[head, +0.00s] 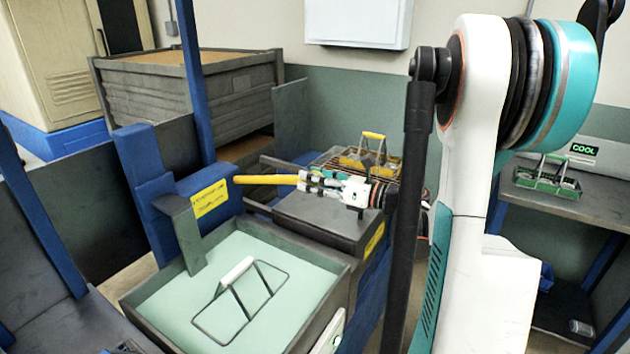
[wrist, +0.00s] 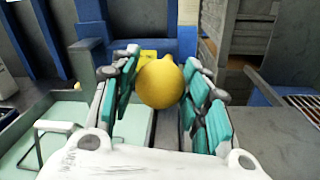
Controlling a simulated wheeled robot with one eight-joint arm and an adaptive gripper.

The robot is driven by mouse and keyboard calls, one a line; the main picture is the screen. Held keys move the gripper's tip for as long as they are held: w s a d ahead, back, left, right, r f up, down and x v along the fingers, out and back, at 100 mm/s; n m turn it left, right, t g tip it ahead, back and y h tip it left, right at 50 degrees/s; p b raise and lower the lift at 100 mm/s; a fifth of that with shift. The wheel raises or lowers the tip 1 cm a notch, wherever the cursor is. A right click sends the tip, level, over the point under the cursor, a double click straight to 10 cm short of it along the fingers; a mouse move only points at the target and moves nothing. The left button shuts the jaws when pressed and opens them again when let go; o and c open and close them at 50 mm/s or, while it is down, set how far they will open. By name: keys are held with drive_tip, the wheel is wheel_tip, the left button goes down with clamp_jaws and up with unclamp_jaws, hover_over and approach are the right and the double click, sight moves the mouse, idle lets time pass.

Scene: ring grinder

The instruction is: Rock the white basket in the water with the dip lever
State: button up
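The yellow dip lever (head: 265,179) sticks out sideways from a blue post beside the water tank. My gripper (head: 312,181) is at the lever's free end, with its fingers along both sides. In the wrist view the round yellow end of the lever (wrist: 160,82) sits between the teal finger pads, which appear to touch it on both sides. The white basket's handle (head: 237,270) stands above the pale green water (head: 190,305), and its thin dark rim shows at the water's surface. The basket's lower part is hidden. Its handle also shows in the wrist view (wrist: 55,126).
A dark grey box (head: 320,222) lies below my gripper. Behind it, a yellow-handled basket (head: 373,136) stands on a grate. A green basket (head: 548,178) stands on the right-hand bench beside a COOL sign (head: 584,149). A large grey crate (head: 190,90) stands at the back left.

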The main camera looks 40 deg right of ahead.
clamp_jaws()
drive_tip(key=w+a+r+g+p, duration=0.1)
drive_tip(key=w+r+p, duration=0.1)
drive_tip(key=r+p, duration=0.3)
drive_tip(key=w+r+g+h+p, duration=0.1)
drive_tip(key=w+r+p, duration=0.2)
drive_tip(key=r+p, duration=0.3)
drive_tip(key=shift+w+a+g, duration=0.3)
drive_tip(key=shift+a, duration=0.1)
drive_tip(key=o, duration=0.7)
unclamp_jaws()
drive_tip(key=shift+s, duration=0.1)
drive_tip(key=v, duration=1.1)
drive_tip(key=shift+s+r, duration=0.15)
drive_tip(key=shift+s, duration=0.25)
